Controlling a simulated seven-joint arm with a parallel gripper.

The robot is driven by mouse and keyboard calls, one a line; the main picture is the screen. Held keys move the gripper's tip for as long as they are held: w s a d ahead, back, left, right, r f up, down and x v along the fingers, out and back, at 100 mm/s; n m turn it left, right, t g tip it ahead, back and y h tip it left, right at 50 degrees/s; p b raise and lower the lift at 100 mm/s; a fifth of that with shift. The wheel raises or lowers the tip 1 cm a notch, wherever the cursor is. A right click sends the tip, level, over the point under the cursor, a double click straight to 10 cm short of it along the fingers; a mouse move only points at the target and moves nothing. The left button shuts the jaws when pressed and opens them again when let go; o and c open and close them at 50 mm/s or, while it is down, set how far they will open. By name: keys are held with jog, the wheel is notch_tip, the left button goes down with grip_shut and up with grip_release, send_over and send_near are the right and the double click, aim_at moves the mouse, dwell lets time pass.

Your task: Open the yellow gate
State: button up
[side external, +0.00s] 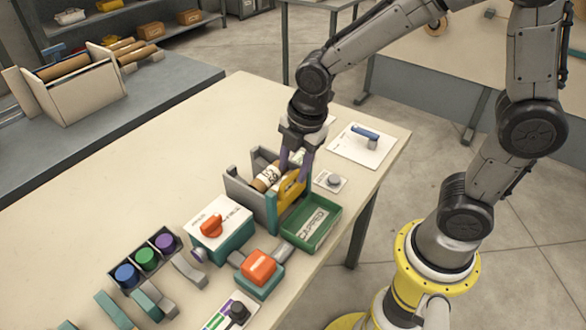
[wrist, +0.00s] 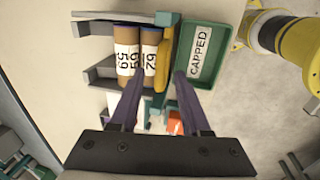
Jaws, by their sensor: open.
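The yellow gate (side external: 291,188) is an upright plate at the right end of a grey and teal holder (side external: 237,191), beside the green tray marked CAPPED (side external: 312,223). In the wrist view the gate (wrist: 162,66) stands between labelled cardboard tubes (wrist: 127,62) and the tray. My gripper (side external: 296,163) is over the gate, pointing down, with its purple fingers apart. In the wrist view the fingertips (wrist: 159,77) appear on either side of the gate's near end. Nothing is held. I cannot tell whether a finger touches the gate; the fingers partly hide it.
A box with an orange knob (side external: 211,226), an orange button (side external: 258,267) and a rack of coloured spools (side external: 146,258) stand nearby. A white plate with a blue handle (side external: 365,133) lies behind. The table's back left is clear.

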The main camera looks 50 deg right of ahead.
jog(key=shift+w+f, duration=0.1)
jog(key=shift+f, duration=0.6)
grip_shut()
dwell(1.0)
